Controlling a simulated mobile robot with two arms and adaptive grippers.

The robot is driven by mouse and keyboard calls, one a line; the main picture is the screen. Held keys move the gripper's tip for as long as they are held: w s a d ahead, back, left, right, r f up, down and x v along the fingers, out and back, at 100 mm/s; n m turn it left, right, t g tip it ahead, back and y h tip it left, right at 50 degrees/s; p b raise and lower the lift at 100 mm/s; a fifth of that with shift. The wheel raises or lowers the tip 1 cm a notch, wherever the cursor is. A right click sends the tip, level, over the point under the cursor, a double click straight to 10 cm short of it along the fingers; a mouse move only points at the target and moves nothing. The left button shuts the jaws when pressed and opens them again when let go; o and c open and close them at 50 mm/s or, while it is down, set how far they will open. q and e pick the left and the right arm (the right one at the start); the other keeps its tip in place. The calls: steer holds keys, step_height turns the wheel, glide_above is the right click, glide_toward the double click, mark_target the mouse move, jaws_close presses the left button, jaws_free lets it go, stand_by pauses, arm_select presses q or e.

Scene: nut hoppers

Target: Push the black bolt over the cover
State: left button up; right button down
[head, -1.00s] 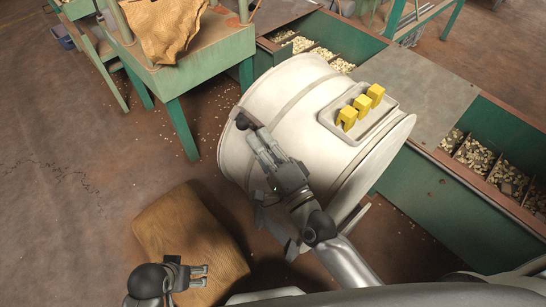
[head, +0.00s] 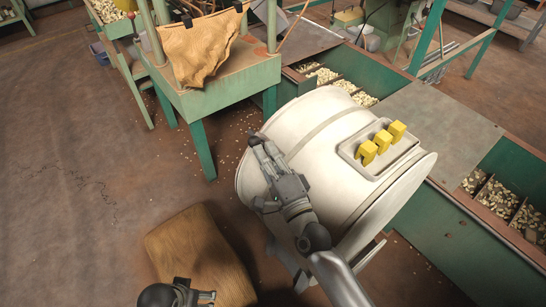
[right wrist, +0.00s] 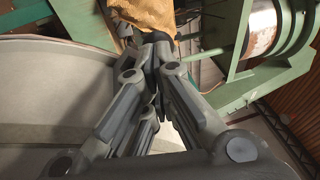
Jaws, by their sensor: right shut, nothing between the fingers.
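A white drum-shaped housing (head: 330,190) lies in the middle of the head view. A small dark piece (head: 254,139), perhaps the black bolt, shows at its upper left edge, right at the fingertips of my right gripper (head: 260,147). I cannot tell whether they touch. The right gripper is shut and empty, with its arm reaching across the housing's left side. In the right wrist view the closed fingers (right wrist: 155,50) meet beside the pale housing (right wrist: 45,90); no bolt is clear there. My left gripper (head: 205,297) is partly cut off at the bottom edge. No separate cover is clear.
Yellow blocks (head: 382,143) stand in a tray on the housing. A green table (head: 205,85) with a brown cloth (head: 200,50) stands behind left. Green hoppers (head: 470,225) with nuts lie at right. A brown sack (head: 195,250) lies on the floor; floor at left is clear.

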steer(key=shift+w+r, duration=0.1)
steer(key=shift+r, duration=0.1)
steer(key=shift+s+f, duration=0.2)
steer(key=shift+s, duration=0.1)
arm_select(q)
steer(key=shift+w, duration=0.25)
arm_select(e)
steer(key=v, duration=1.1)
steer(key=shift+s+d, duration=0.2)
steer(key=shift+f, duration=0.1)
